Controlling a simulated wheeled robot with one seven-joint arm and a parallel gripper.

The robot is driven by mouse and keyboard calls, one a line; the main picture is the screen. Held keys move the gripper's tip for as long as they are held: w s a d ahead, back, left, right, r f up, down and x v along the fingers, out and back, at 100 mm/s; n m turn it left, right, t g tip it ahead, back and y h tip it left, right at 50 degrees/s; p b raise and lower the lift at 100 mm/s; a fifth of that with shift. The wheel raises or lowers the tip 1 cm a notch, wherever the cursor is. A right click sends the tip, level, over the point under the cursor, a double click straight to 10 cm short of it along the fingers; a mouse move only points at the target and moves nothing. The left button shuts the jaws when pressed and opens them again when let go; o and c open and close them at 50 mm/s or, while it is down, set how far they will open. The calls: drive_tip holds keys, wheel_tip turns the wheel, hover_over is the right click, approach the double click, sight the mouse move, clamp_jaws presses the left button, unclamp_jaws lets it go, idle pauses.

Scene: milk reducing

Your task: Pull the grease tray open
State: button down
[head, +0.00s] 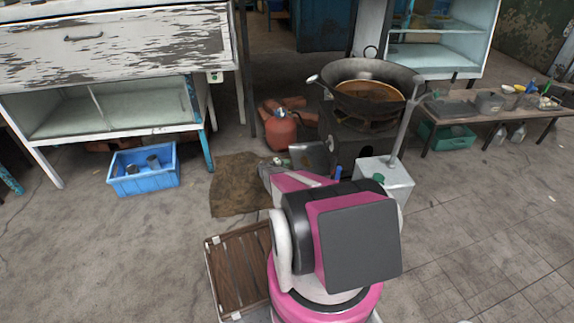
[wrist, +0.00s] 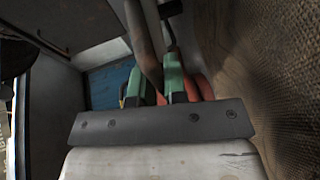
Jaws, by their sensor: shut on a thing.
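My gripper (wrist: 158,80) has green fingers and is shut on a slim grey-brown bar (wrist: 146,48), which looks like the handle of the grease tray. In the head view my arm hides most of the gripper and the front of the dark stove (head: 354,143). A grey metal panel (head: 312,157) shows beside the stove's lower left, just beyond my arm. I cannot tell whether it is the tray, or how far out the tray is.
A large wok (head: 368,72) sits on the stove. A red gas cylinder (head: 281,132) stands left of it, and a white metal box (head: 388,180) right. A brown mat (head: 238,183) and a slatted wooden crate (head: 238,270) lie left of my arm.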

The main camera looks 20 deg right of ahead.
drive_tip(key=c, duration=1.2)
unclamp_jaws()
drive_tip(key=v, duration=1)
drive_tip(key=shift+s+a+r, duration=0.1)
drive_tip(key=shift+a, duration=0.3)
drive_tip(key=s+a+r+m+g+y, duration=0.1)
drive_tip(key=s+a+r+g+y, duration=0.2)
drive_tip(key=s+r, duration=0.8)
drive_tip(key=s+a+r+m+y, duration=0.1)
drive_tip(key=s+a+r+y, duration=0.25)
drive_tip(key=s+r, duration=0.7)
drive_tip(key=s+a+r+y, duration=0.3)
drive_tip(key=s+a+r, duration=0.2)
drive_tip(key=s+r, duration=0.2)
drive_tip(key=s+a+r+y, duration=0.3)
drive_tip(key=s+a+r, duration=0.2)
drive_tip(key=s+r, duration=0.3)
drive_tip(key=s+a+r+n+y, duration=0.1)
drive_tip(key=s+a+r+y, duration=0.2)
drive_tip(key=s+a+r, duration=0.2)
drive_tip(key=shift+s+a+r, duration=0.15)
drive_tip(key=shift+s+r, duration=0.65)
drive_tip(key=shift+s, duration=0.05)
drive_tip(key=shift+s+a+r, duration=0.2)
drive_tip(key=shift+s+r, duration=0.6)
drive_tip(key=shift+s, duration=0.05)
